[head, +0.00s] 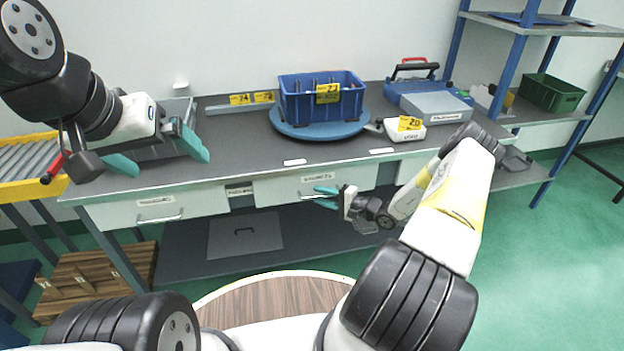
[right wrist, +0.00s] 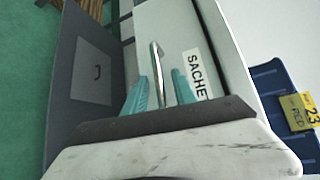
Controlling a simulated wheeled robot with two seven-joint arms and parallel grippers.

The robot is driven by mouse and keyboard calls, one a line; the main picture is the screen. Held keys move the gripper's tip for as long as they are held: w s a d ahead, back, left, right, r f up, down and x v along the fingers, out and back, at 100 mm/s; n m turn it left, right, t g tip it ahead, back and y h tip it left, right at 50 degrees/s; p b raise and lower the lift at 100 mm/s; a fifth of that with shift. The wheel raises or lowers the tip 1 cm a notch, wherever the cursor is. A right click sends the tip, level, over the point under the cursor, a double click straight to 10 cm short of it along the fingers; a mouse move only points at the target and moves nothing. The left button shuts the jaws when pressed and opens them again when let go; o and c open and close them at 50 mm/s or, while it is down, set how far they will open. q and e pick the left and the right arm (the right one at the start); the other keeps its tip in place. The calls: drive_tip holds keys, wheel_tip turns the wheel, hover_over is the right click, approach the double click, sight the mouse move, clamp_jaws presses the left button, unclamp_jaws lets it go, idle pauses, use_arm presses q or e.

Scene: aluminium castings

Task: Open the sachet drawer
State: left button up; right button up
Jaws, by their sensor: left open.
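The sachet drawer (head: 275,189) is a pale drawer front under the grey bench top, in the middle of the head view. Its front looks flush with the bench. In the right wrist view its label (right wrist: 197,72) reads "SACHE", and its metal bar handle (right wrist: 157,65) shows. My right gripper (head: 318,196) is at this drawer front. In the right wrist view its teal fingers (right wrist: 160,80) stand apart on both sides of the handle, with gaps showing. My left gripper (head: 162,156) is open and empty above the left part of the bench.
A second labelled drawer (head: 150,207) is at the left under the bench. A blue crate (head: 290,104) stands on a round blue turntable (head: 318,130). A white device (head: 404,132) and a blue-grey case (head: 436,106) are on the right. A lower shelf (head: 300,242) runs beneath the drawers.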

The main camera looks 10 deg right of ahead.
clamp_jaws()
idle(1.4)
